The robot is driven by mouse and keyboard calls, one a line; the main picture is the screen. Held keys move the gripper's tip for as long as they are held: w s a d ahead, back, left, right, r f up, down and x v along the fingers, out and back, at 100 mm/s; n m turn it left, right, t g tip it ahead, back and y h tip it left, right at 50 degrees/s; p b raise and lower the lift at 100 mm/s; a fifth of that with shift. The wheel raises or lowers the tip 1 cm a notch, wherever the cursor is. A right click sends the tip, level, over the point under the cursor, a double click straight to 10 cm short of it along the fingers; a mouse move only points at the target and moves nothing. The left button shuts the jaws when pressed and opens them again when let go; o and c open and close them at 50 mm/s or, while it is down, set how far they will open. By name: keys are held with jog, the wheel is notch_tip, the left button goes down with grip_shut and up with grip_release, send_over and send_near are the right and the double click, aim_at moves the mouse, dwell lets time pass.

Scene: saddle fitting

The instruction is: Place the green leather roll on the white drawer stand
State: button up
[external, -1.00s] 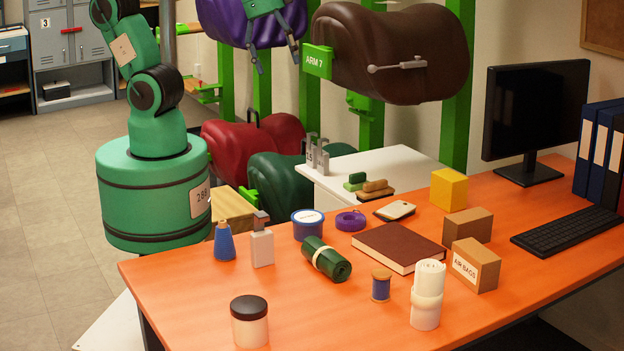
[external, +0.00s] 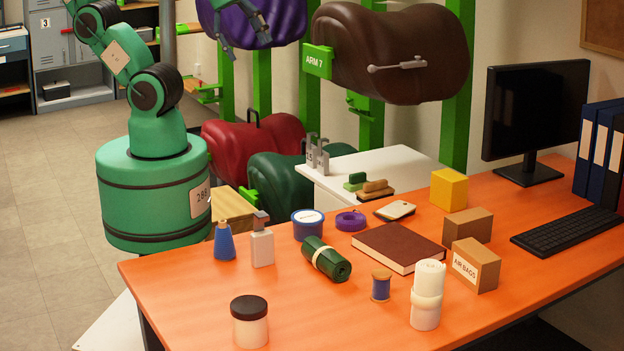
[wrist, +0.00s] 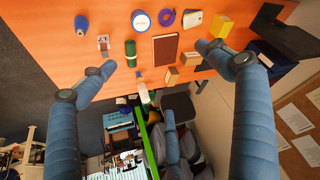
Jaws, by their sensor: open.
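The green leather roll (external: 326,260), a dark green cylinder with a pale band, lies on the orange desk between the white bottle and the brown book. It also shows in the wrist view (wrist: 130,49). The white drawer stand (external: 335,190) is behind the desk, its near side partly hidden by the desk. I cannot make it out in the wrist view. My gripper (external: 248,48) is open and empty, high in front of the purple saddle and well away from the roll. Its two blue fingers frame the wrist view (wrist: 156,57) with the desk far beyond them.
The stand's top holds a grey metal piece (external: 317,155), brushes (external: 372,187) and a free patch at right. Around the roll are a blue tub (external: 307,225), a blue cone (external: 224,241), a thread spool (external: 381,286) and a jar (external: 249,322). Saddles hang on green posts behind.

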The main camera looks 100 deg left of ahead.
jog(key=shift+w, duration=0.1)
jog(key=m+g+y, duration=0.1)
jog(key=m+g, duration=0.6)
jog(key=m, duration=0.2)
send_over(321, 252)
jog(key=d, duration=0.1)
notch_tip(321, 252, down, 34)
jog(key=shift+w+f, duration=0.15)
jog(key=shift+w, duration=0.3)
jog(key=shift+s+a+f+b, duration=0.15)
jog(key=shift+f+b, duration=0.1)
jog(key=shift+f, duration=1.15)
jog(key=shift+s+a+f+b, duration=0.1)
jog(key=shift+f+b, duration=0.1)
jog(key=shift+f, duration=1.25)
jog(key=shift+s+a+f+b, duration=0.15)
jog(key=shift+f+b, duration=0.1)
jog(key=shift+f, duration=1.15)
